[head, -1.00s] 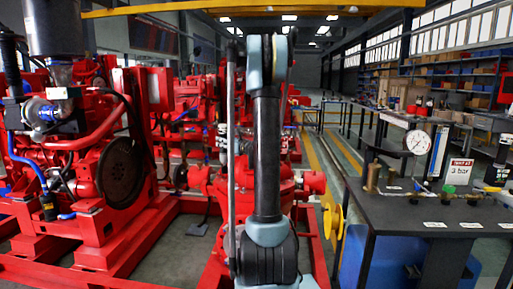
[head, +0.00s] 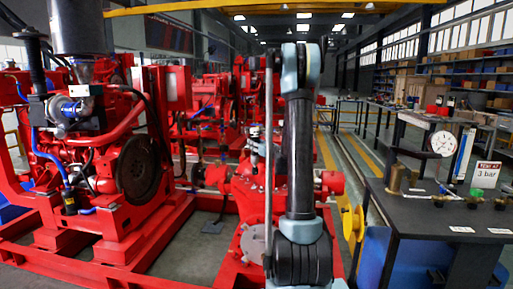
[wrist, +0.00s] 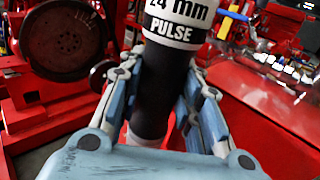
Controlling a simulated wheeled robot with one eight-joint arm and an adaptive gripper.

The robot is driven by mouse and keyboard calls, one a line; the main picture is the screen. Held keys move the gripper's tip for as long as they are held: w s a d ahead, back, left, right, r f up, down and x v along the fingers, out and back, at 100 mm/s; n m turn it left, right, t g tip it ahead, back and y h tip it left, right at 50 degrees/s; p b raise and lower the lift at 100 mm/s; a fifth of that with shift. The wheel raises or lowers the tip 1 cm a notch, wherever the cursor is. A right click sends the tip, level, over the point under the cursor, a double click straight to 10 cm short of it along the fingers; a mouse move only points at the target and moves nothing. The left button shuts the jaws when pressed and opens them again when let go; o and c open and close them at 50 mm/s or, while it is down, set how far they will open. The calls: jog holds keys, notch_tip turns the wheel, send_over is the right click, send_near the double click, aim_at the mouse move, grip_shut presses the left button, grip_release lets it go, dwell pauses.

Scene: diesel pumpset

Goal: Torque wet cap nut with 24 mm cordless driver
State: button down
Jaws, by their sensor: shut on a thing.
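The 24 mm cordless driver (wrist: 180,22) is a dark cylinder with a white band reading "24 mm PULSE". It fills the upper middle of the wrist view. My gripper (wrist: 160,78) is shut around its dark body, with blue-grey fingers on both sides. The driver's socket end is out of sight. In the head view my arm stands upright in the middle and hides most of the gripper and driver. The red pump (head: 243,190) lies behind my arm. I cannot make out the wet cap nut in either view.
A red engine with a dark flywheel (head: 139,168) stands on the left on a red frame (head: 120,250). A dark bench (head: 420,212) at right carries a gauge (head: 443,143), brass fittings and a "3 bar" sign (head: 486,174).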

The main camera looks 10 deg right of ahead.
aim_at(257, 157)
jog(key=shift+w+f, duration=0.15)
jog(key=shift+f, duration=2.15)
jog(key=shift+r, duration=0.1)
jog(key=shift+a+f, duration=0.1)
jog(key=shift+f, duration=1.4)
dwell(1.9)
jog(key=shift+r, duration=0.15)
